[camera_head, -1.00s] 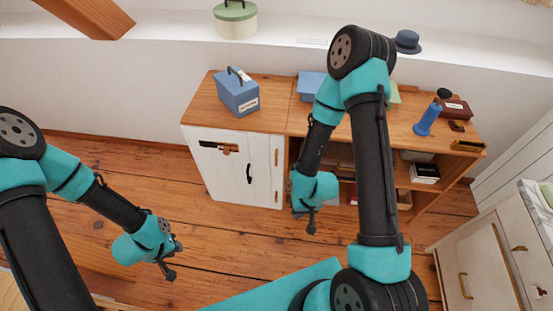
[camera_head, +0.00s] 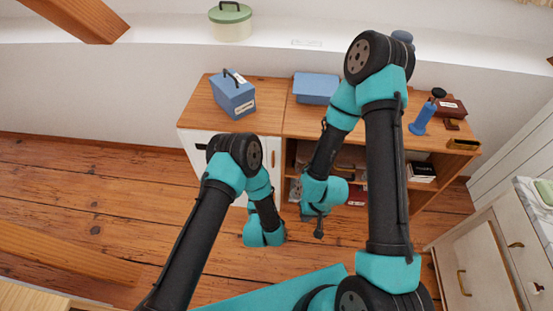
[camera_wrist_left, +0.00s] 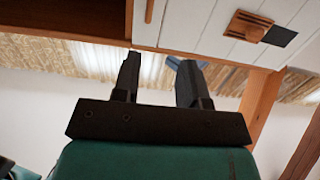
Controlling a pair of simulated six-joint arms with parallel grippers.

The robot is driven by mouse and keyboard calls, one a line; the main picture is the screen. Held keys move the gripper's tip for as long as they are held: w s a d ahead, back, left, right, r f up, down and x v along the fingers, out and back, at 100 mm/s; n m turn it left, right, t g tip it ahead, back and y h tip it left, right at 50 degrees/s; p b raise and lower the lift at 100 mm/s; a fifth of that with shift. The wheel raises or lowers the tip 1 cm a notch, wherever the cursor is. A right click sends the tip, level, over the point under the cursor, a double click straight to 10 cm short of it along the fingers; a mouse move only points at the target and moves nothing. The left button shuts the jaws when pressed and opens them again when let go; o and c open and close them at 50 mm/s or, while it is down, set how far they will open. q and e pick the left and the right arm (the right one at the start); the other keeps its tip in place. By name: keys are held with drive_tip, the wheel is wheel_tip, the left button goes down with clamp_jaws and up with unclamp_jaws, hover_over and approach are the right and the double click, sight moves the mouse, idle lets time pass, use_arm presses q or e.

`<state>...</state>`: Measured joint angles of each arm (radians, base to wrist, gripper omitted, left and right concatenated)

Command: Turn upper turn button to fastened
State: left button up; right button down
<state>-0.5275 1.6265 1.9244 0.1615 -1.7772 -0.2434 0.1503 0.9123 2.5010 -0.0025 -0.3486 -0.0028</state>
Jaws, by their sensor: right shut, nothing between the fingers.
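In the left wrist view, the white plank door of the cabinet shows at the top. A small wooden bar (camera_wrist_left: 149,11), which looks like the upper turn button, stands upright beside the door's edge. A wooden latch block (camera_wrist_left: 248,25) with a dark plate sits on the planks. My left gripper (camera_wrist_left: 160,60) is open and empty, its fingers apart and clear of the bar. In the head view my left arm covers most of the door, and its fingers are hidden behind the wrist. My right gripper (camera_head: 319,232) is shut and empty in front of the open shelves.
The cabinet top (camera_head: 266,95) carries a blue box (camera_head: 233,98), a light-blue box (camera_head: 316,88) and a blue bottle-shaped thing (camera_head: 424,118). A white drawer unit (camera_head: 470,250) stands at the right. The floor (camera_head: 80,200) at the left is clear.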

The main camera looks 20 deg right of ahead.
sight(273, 159)
use_arm(q)
drive_tip(key=shift+s+d+r+t+h, duration=0.1)
drive_tip(key=shift+s+d+t+h, duration=0.25)
drive_tip(key=shift+d, duration=0.35)
drive_tip(key=x, duration=1.7)
drive_tip(key=shift+w, duration=0.15)
drive_tip(key=shift+c, duration=0.4)
clamp_jaws()
